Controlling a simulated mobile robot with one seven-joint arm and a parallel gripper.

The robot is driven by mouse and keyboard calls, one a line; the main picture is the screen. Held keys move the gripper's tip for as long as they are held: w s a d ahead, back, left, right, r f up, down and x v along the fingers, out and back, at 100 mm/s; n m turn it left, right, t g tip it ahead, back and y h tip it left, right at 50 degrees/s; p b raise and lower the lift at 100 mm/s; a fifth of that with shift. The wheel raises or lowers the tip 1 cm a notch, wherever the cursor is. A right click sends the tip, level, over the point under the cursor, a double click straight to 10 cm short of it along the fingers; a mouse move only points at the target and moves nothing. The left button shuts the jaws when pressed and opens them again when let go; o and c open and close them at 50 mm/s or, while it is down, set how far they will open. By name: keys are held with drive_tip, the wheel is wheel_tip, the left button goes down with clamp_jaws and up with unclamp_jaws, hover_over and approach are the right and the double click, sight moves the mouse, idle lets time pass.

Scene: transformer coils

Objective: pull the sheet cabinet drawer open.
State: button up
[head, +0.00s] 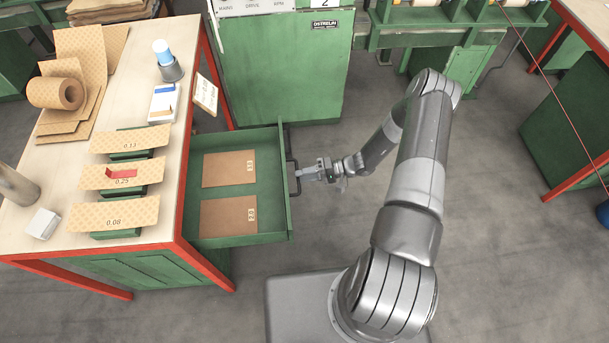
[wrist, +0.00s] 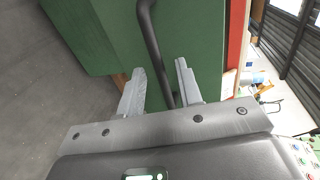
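The green sheet cabinet drawer (head: 270,190) stands pulled out from under the workbench, its inside showing. Two brown sheets lie in it, a far one (head: 229,169) marked with a small label and a near one (head: 228,216). A dark bar handle (head: 291,165) is on the drawer's front. My gripper (head: 303,174) is at this handle, reaching in from the right. In the wrist view the handle bar (wrist: 152,45) runs between my two fingers (wrist: 160,88), with a visible gap to each finger. The fingers are open.
A green machine cabinet (head: 285,75) stands behind the drawer.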

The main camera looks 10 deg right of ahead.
drive_tip(key=v, duration=1)
drive_tip(key=shift+d, duration=0.4)
drive_tip(key=shift+r, duration=0.1)
